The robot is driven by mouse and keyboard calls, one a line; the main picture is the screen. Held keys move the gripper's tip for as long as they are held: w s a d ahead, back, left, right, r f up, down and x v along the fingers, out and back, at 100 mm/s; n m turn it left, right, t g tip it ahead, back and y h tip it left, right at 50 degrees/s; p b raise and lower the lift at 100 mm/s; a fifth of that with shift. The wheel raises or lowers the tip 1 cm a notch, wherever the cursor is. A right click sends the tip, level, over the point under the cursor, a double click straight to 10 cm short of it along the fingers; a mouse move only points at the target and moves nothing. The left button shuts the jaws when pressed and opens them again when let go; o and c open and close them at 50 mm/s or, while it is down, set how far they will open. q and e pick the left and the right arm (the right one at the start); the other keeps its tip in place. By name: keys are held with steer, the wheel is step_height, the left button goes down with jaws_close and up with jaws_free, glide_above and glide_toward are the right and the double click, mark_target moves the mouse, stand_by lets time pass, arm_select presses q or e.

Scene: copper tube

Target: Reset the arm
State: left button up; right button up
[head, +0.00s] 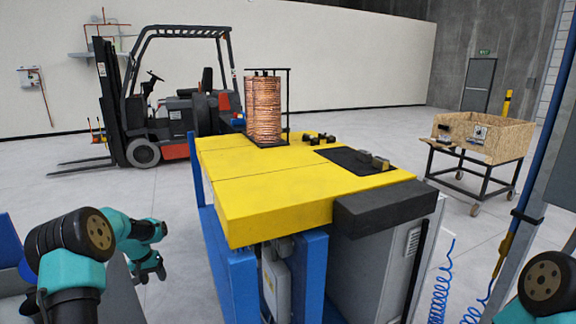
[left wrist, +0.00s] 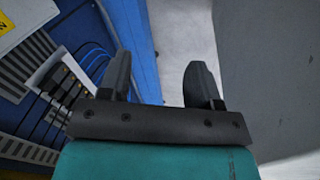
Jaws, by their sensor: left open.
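My left gripper (head: 152,274) hangs low in the head view, left of the yellow-topped workbench and apart from it. In the left wrist view its two dark fingers (left wrist: 160,78) stand apart with nothing between them. A tall coil of copper tube (head: 263,110) stands upright in a black frame at the back of the bench, far from the gripper. My right gripper is out of view; only part of my right arm shows at the bottom right.
The yellow workbench top (head: 270,190) has a black mat (head: 345,160) with small dark parts. Blue panels and cables (left wrist: 60,80) lie left of the fingers in the wrist view. A forklift (head: 165,110) and a wooden cart (head: 485,140) stand farther off.

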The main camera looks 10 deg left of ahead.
arm_select(q)
steer(key=s+d+f+m+h, duration=0.1)
steer(key=s+d+f, duration=0.1)
steer(key=d+f, duration=0.5)
steer(key=s+d+f, duration=0.2)
steer(key=d+f, duration=0.1)
steer(key=d, duration=0.7)
steer(key=s+d+f+m+h, duration=0.1)
steer(key=s+d+f, duration=0.1)
steer(key=d+f, duration=0.55)
steer(key=s+d, duration=1.6)
steer(key=s, duration=0.1)
steer(key=shift+s+d+f, duration=0.3)
steer(key=shift+s+d, duration=0.05)
